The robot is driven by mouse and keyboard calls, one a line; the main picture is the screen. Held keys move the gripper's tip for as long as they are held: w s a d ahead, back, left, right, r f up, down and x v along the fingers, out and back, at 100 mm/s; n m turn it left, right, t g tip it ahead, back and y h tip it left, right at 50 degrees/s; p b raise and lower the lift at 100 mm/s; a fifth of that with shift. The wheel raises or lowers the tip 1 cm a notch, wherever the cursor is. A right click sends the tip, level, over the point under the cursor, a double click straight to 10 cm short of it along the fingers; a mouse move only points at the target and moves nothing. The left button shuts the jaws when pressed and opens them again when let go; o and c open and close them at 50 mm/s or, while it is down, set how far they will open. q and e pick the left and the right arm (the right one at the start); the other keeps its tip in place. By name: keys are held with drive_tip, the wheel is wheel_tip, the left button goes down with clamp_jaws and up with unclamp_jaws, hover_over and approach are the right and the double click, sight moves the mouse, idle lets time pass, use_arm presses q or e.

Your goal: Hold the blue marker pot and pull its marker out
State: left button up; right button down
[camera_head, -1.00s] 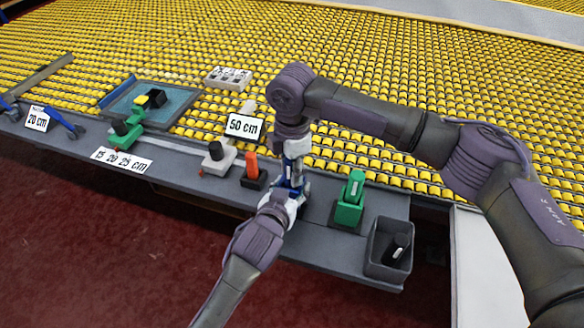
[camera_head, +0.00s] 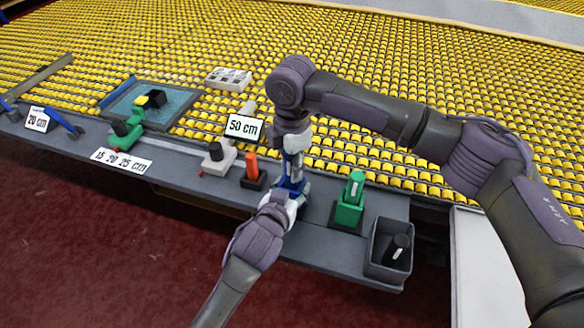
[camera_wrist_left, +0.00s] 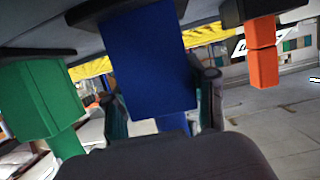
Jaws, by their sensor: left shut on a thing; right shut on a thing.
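The blue marker pot (camera_head: 291,187) stands on the grey ledge, mostly hidden by my grippers in the head view. It fills the middle of the left wrist view (camera_wrist_left: 150,62), seen upside down, with a narrower blue part, its marker (camera_wrist_left: 174,123), below it. My left gripper (camera_head: 288,197) comes from the front and is shut on the pot. My right gripper (camera_head: 292,166) reaches down from above and is shut on the blue marker, directly over the pot. The right fingertips hide most of the marker, so I cannot tell how far it is out.
A green pot with its marker (camera_head: 349,207) stands to the right, and an orange marker in a dark pot (camera_head: 253,174) to the left. A grey bin (camera_head: 373,250) holding a dark item stands at the ledge's right end. A "50 cm" sign (camera_head: 244,127) is behind.

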drive_tip(key=shift+r, duration=3.5)
use_arm(q)
drive_tip(key=o, duration=1.4)
drive_tip(key=shift+s, duration=0.1)
drive_tip(key=v, duration=1.2)
